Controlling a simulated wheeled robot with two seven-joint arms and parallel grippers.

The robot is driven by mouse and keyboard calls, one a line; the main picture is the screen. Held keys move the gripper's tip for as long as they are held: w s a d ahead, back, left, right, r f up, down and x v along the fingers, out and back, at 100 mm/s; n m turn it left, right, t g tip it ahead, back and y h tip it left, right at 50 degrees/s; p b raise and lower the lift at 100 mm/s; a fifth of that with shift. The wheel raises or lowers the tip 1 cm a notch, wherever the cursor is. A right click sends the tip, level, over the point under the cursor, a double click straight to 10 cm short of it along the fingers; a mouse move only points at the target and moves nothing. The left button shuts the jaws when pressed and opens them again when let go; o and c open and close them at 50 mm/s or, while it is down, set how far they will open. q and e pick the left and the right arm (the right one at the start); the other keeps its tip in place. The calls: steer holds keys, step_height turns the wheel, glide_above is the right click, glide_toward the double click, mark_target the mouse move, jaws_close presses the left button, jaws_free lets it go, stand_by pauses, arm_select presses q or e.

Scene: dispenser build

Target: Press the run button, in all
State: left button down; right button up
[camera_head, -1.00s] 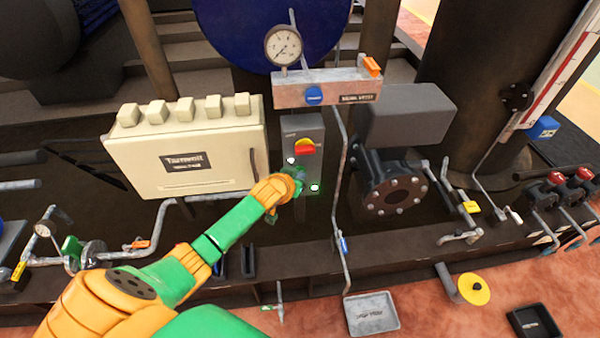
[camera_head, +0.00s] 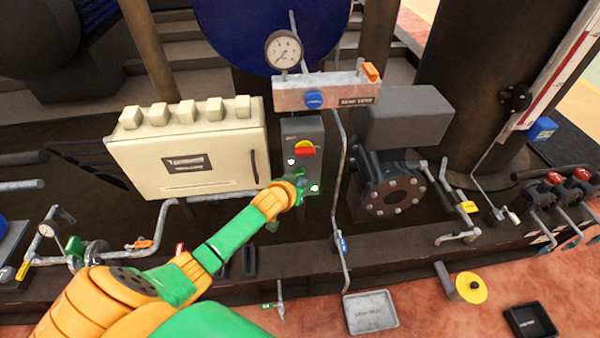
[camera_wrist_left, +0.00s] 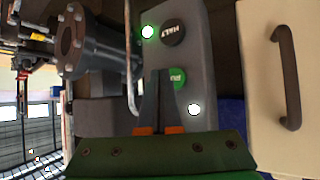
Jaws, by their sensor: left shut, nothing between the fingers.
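The grey control box (camera_head: 313,132) has a red-and-yellow switch (camera_head: 305,148) near its top, a white lamp (camera_head: 292,161) and a green-glowing lamp (camera_head: 314,188) lower down. In the left wrist view the green run button (camera_wrist_left: 179,77) is partly hidden by my left gripper (camera_wrist_left: 166,72). The gripper's closed, empty fingertips are over or beside that button; I cannot tell whether they touch it. The dark halt button (camera_wrist_left: 173,31) is next to the green lamp (camera_wrist_left: 148,32). In the head view my left gripper (camera_head: 301,180) hides the buttons. My right gripper is out of view.
A cream cabinet (camera_head: 225,160) stands just left of the control box. A thin pipe (camera_head: 341,190) and a flanged pump (camera_head: 394,194) are on its right. A bracket with a blue knob (camera_head: 314,100) and a gauge (camera_head: 284,50) sits above. A grey tray (camera_head: 370,312) lies below.

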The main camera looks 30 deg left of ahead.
arm_select(q)
steer(key=s+d+p, duration=0.1)
steer(key=s, duration=0.1)
steer(key=s+d+p, duration=0.2)
stand_by(0.3)
stand_by(0.5)
steer(key=s+d+f+m+g, duration=0.15)
steer(key=s+f+g, duration=0.25)
steer(key=s+f, duration=1.1)
steer(key=s+d+f+m+g, duration=0.1)
steer(key=s+f+g, duration=0.2)
steer(key=s, duration=0.8)
steer(key=s+d+f+m+g+h, duration=0.1)
steer(key=s+f, duration=0.5)
steer(key=s, duration=0.6)
steer(key=shift+d+f+g, duration=0.15)
steer(key=shift+f+g, duration=0.15)
steer(key=shift+g, duration=0.6)
